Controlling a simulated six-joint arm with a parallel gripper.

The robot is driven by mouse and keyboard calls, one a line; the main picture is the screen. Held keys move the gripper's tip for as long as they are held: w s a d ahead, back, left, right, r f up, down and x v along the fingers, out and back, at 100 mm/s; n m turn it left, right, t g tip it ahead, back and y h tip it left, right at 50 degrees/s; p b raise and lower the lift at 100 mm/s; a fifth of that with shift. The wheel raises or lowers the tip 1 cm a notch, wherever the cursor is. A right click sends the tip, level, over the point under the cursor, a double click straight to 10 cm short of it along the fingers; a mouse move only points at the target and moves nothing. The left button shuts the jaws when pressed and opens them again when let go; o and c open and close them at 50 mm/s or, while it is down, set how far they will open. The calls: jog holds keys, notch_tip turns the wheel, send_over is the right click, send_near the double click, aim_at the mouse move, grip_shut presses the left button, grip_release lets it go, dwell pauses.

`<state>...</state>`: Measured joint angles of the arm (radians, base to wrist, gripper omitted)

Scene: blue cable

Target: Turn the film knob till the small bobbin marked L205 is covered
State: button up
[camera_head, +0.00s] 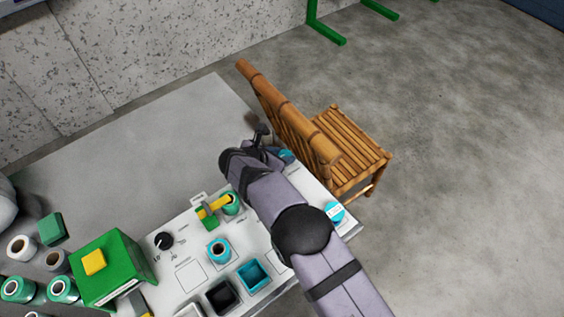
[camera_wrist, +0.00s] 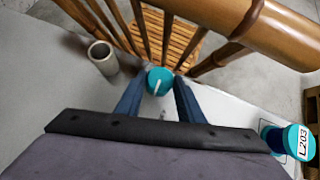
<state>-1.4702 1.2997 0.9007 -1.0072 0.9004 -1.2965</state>
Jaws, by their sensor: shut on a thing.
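A round teal knob (camera_wrist: 158,80) with a white pointer line sits between the fingers of my gripper (camera_wrist: 159,88) in the wrist view. The fingers are shut on its sides, and the pointer stands nearly upright in the picture, leaning slightly. In the head view the knob (camera_head: 286,156) is partly hidden by my gripper, at the panel's far corner. A small teal bobbin (camera_wrist: 275,139) lies to the right in the wrist view; its white label seems to read L203. It also shows at the panel's right edge in the head view (camera_head: 334,211). I see no cover over it.
The white panel (camera_head: 190,220) also carries a black dial (camera_head: 163,240), a teal bobbin (camera_head: 218,250), a teal bin (camera_head: 253,275) and a dark bin (camera_head: 222,297). A green box (camera_head: 115,265) stands left. A bamboo chair (camera_head: 345,150) is close beyond the knob. An empty tube (camera_wrist: 102,57) stands nearby.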

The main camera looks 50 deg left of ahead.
jog(key=b, duration=0.1)
jog(key=m+b, duration=0.1)
jog(key=b, duration=0.1)
jog(key=shift+w+a+h, duration=0.2)
jog(key=shift+a+h, duration=0.05)
jog(key=shift+h, duration=0.15)
jog(key=shift+r+b, duration=0.25)
jog(key=shift+b, duration=0.25)
jog(key=o, duration=1)
jog(key=shift+c, duration=0.2)
jog(key=shift+o, duration=0.5)
jog(key=shift+s+d+f, duration=0.1)
jog(key=shift+s, duration=0.1)
jog(key=a+v, duration=0.1)
jog(key=v, duration=0.6)
jog(key=shift+d+b, duration=0.4)
jog(key=shift+d, duration=0.05)
jog(key=shift+s, duration=0.1)
